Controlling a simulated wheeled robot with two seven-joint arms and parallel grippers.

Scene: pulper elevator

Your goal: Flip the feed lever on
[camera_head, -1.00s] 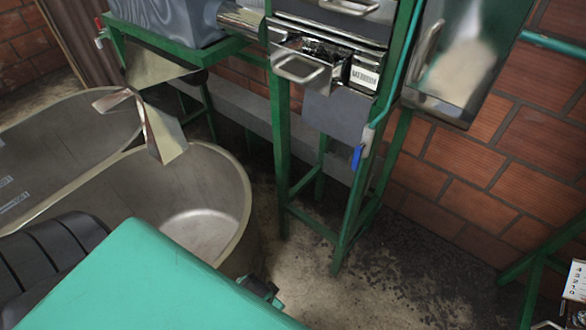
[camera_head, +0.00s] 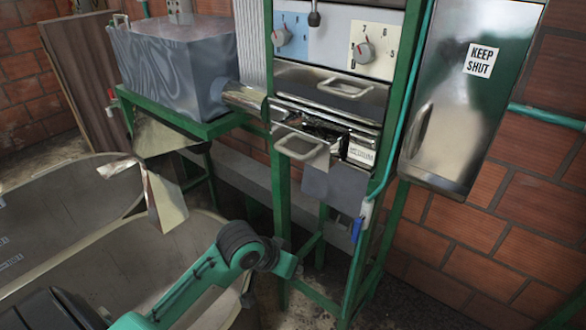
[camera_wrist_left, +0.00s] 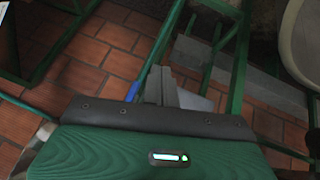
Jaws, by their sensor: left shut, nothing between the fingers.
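A short lever with a dark knob (camera_head: 314,17) sits at the top edge of the head view, between two dial plates on the machine. No label on it is readable, so I cannot tell whether it is the feed lever. A blue-handled valve (camera_head: 357,230) hangs on the pipe at the machine's right leg; its blue handle also shows in the left wrist view (camera_wrist_left: 133,91). My left gripper (camera_wrist_left: 160,82) is shut and empty in the left wrist view, pointing toward the green frame. In the head view my left arm is low, below the machine. My right gripper is out of view.
The two dials (camera_head: 283,37) (camera_head: 364,52) flank the lever. A steel drawer handle (camera_head: 299,146) projects below. A steel box marked KEEP SHUT (camera_head: 462,110) hangs at right. Large tubs (camera_head: 150,270) and a metal chute (camera_head: 160,190) stand at left. Green frame legs (camera_head: 281,210) surround the machine.

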